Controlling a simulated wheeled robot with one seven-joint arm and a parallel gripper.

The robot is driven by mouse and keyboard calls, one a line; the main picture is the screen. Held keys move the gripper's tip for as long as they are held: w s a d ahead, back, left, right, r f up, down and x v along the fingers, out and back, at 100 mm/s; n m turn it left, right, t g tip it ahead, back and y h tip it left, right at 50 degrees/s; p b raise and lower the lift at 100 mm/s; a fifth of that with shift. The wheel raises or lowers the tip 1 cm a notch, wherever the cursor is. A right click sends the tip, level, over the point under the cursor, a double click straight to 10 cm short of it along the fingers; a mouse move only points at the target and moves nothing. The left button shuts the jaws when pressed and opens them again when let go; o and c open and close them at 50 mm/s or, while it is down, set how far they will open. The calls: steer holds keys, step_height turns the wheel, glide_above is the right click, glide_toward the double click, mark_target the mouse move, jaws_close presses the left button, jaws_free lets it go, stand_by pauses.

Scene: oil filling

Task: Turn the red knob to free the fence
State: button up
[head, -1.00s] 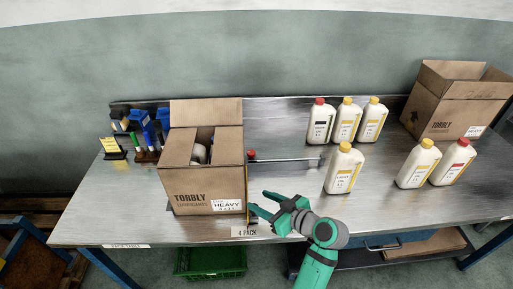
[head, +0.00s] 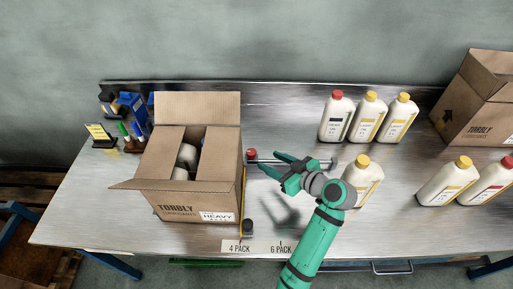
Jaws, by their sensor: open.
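The red knob (head: 251,154) stands beside the right side of the large open carton (head: 190,208), at the left end of a thin metal rod that runs to the right. A narrow yellow-edged strip (head: 243,190) along the carton's right side looks like the fence; most of it is hidden. My gripper (head: 270,162) is open and empty, just right of the knob. Its fingers point left toward the knob, apart from it in the picture, and cover part of the rod. Whether they are level with the knob in height, I cannot tell.
White bottles with red or yellow caps stand right; one yellow-capped bottle (head: 366,184) is close behind my wrist. Another carton (head: 480,105) is far right. A small dark knob (head: 248,227) sits near the "4 PACK" label (head: 240,247). Bare steel table lies right of the front.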

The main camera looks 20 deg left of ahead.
mark_target(253, 152)
steer(key=x, duration=0.9)
steer(key=shift+w+a+f, duration=0.15)
steer(key=shift+a, duration=0.2)
steer(key=shift+d, duration=0.1)
steer(key=c, duration=1)
